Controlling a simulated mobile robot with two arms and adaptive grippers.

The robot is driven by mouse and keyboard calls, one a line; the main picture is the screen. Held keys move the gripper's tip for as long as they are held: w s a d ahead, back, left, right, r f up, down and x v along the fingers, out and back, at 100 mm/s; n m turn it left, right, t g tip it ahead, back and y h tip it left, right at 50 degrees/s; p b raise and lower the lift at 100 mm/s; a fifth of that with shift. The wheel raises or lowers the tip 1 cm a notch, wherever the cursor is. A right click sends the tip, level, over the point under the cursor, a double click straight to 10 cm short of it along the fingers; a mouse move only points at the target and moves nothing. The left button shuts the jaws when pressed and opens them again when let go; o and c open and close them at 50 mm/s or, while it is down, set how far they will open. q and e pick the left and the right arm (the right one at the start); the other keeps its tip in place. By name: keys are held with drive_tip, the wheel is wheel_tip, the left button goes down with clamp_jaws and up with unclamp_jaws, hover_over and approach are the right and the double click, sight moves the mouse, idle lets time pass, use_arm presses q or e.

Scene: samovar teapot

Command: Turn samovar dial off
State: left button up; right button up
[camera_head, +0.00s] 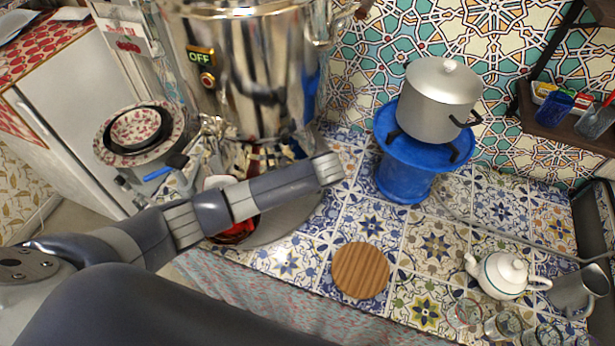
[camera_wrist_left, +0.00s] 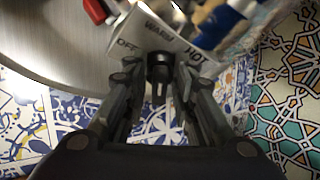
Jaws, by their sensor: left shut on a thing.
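The shiny metal samovar (camera_head: 265,75) stands at the back left in the head view. A yellow-on-black "OFF" sign (camera_head: 200,57) is on its body, with a round red part below it. In the left wrist view a black dial (camera_wrist_left: 160,66) sits in front of a pale panel (camera_wrist_left: 140,38) marked OFF, WARM and HOT from left to right. My left gripper (camera_wrist_left: 161,78) is shut on the dial, one finger on each side. In the head view my left arm crosses below the samovar, and its fingers cannot be made out. My right gripper is not in view.
A grey pot (camera_head: 438,100) stands on a blue stand (camera_head: 400,180) to the right. A round wooden board (camera_head: 360,270) lies on the tiled counter. A white teapot (camera_head: 500,274), a metal jug (camera_head: 578,290) and several glasses are at the lower right. Stacked bowls (camera_head: 135,128) are at the left.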

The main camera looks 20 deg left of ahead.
use_arm(q)
drive_tip(key=shift+s+f+n+t+p, duration=0.2)
drive_tip(key=shift+n+t+p, duration=0.35)
drive_tip(key=shift+n, duration=0.65)
drive_tip(key=shift+s+f+n+t+b, duration=0.1)
drive_tip(key=shift+n+t+b, duration=0.15)
drive_tip(key=shift+n, duration=0.35)
drive_tip(key=shift+s+f+n+t+b, duration=0.1)
drive_tip(key=shift+n+t, duration=0.2)
drive_tip(key=shift+n, duration=0.3)
drive_tip(key=shift+d+f+n+t+y+b, duration=0.2)
drive_tip(key=shift+n+t+y+b, duration=0.4)
drive_tip(key=shift+n, duration=0.5)
drive_tip(key=shift+s+f+n+t+b, duration=0.1)
drive_tip(key=shift+n+t+b, duration=0.2)
drive_tip(key=shift+n+b, duration=0.85)
drive_tip(key=shift+n+y, duration=0.4)
drive_tip(key=shift+n, duration=0.05)
drive_tip(key=shift+b, duration=0.3)
drive_tip(key=o, duration=0.8)
